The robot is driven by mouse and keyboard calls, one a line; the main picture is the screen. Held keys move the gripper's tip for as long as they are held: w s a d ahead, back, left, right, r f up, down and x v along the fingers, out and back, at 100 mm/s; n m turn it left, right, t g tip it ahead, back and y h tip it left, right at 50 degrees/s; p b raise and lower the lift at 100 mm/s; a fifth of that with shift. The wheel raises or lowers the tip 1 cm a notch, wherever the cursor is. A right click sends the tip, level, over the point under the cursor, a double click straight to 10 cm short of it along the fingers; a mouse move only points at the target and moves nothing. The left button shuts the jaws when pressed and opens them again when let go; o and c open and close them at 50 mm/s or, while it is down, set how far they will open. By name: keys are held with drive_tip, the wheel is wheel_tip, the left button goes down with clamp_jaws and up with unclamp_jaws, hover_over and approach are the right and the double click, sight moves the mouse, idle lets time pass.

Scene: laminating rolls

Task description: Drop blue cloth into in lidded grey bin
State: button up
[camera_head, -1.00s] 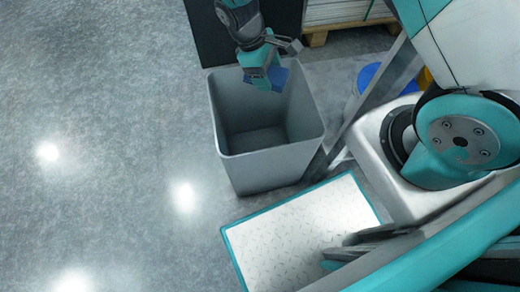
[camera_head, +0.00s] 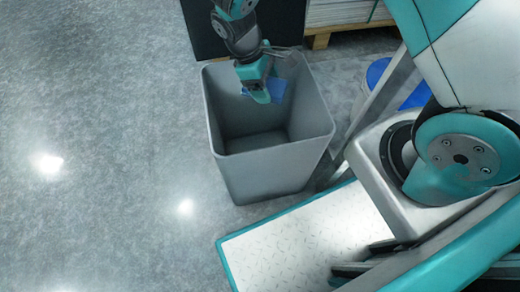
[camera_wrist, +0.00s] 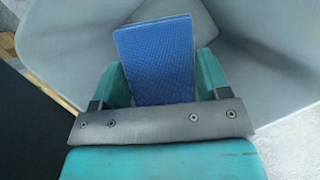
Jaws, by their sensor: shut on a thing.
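The grey bin (camera_head: 268,172) stands on the floor, upright, with its top open and its inside looking empty; its lid swings up dark behind it or is not clearly seen. My gripper (camera_head: 262,92) is over the bin's mouth near its far rim, pointing down. It is shut on the blue cloth (camera_head: 276,88), which shows as a small blue patch in the head view. In the wrist view the blue cloth (camera_wrist: 157,60) is a flat textured blue piece between the two teal fingers (camera_wrist: 160,85), with the grey bin walls (camera_wrist: 255,60) around it.
A dark panel (camera_head: 206,30) stands behind the bin. A pallet with stacked sheets (camera_head: 340,14) is at the back. A blue round container (camera_head: 378,72) is right of the bin. Open floor (camera_head: 100,130) lies to the left.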

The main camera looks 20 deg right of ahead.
drive_tip(key=o, duration=1)
drive_tip(key=shift+o, duration=0.2)
drive_tip(key=p+v, duration=0.6)
drive_tip(key=v, duration=1.1)
drive_tip(key=shift+w+r, duration=0.15)
drive_tip(key=shift+w, duration=0.05)
drive_tip(key=s+r+m+t+y+p, duration=0.1)
drive_tip(key=s+r+m+t+y, duration=0.2)
drive_tip(key=s+r+y, duration=1.05)
drive_tip(key=s+r+h+p, duration=0.3)
drive_tip(key=r+p, duration=1.1)
drive_tip(key=r, duration=0.1)
drive_tip(key=s+r+h+p, duration=0.3)
drive_tip(key=r+p, duration=1)
drive_tip(key=r, duration=0.3)
drive_tip(key=shift+s+p, duration=0.35)
drive_tip(key=shift+s, duration=0.05)
